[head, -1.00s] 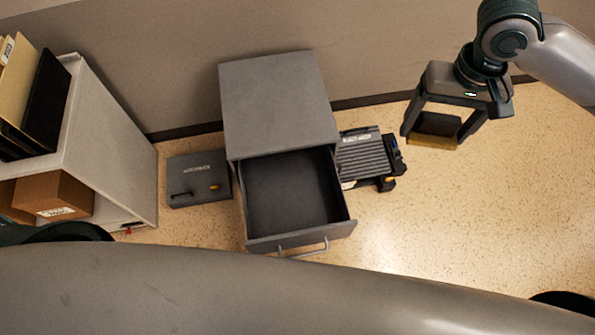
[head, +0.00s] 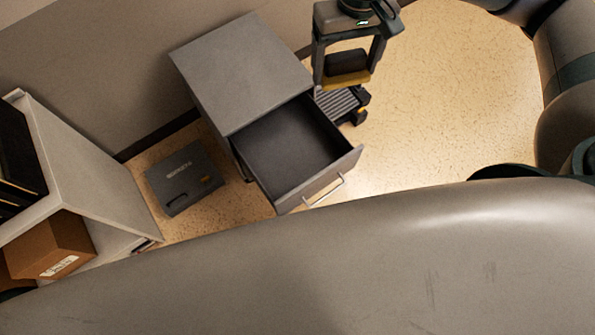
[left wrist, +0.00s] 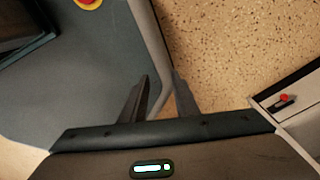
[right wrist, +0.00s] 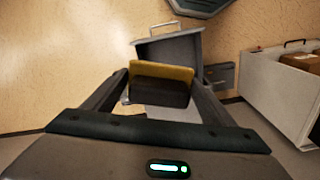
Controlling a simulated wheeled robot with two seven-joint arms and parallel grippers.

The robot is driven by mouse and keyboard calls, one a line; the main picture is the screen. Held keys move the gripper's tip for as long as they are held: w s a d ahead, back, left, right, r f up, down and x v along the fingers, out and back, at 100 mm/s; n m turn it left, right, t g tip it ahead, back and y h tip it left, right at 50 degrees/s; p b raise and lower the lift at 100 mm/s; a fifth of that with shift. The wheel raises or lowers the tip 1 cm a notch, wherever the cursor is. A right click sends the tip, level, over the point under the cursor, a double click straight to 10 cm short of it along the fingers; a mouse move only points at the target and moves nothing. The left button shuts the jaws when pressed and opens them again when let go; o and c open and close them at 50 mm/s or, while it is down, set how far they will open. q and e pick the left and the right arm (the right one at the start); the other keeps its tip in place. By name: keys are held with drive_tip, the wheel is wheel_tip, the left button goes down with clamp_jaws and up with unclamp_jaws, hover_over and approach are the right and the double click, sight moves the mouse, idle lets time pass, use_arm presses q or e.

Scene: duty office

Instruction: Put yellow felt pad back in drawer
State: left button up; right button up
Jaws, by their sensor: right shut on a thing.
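The yellow felt pad (head: 348,79) is a dark block with a yellow face. My right gripper (head: 344,72) is shut on it and holds it in the air, above and to the right of the grey cabinet (head: 240,70) in the head view. The pad also shows between the fingers in the right wrist view (right wrist: 162,72). The drawer (head: 290,150) is pulled out and looks empty. It shows partly behind the pad in the right wrist view (right wrist: 172,47). My left gripper (left wrist: 161,82) is slightly open and empty in the left wrist view, away from the cabinet.
A dark case (head: 184,178) lies on the floor left of the cabinet. A ridged dark device (head: 340,103) lies to its right, partly hidden by my gripper. A white shelf (head: 90,180) with a cardboard box (head: 52,248) stands at left. Floor at right is clear.

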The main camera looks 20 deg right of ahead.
use_arm(q)
drive_tip(key=shift+w+d, duration=0.1)
drive_tip(key=shift+w, duration=0.1)
use_arm(e)
drive_tip(key=shift+d, duration=0.1)
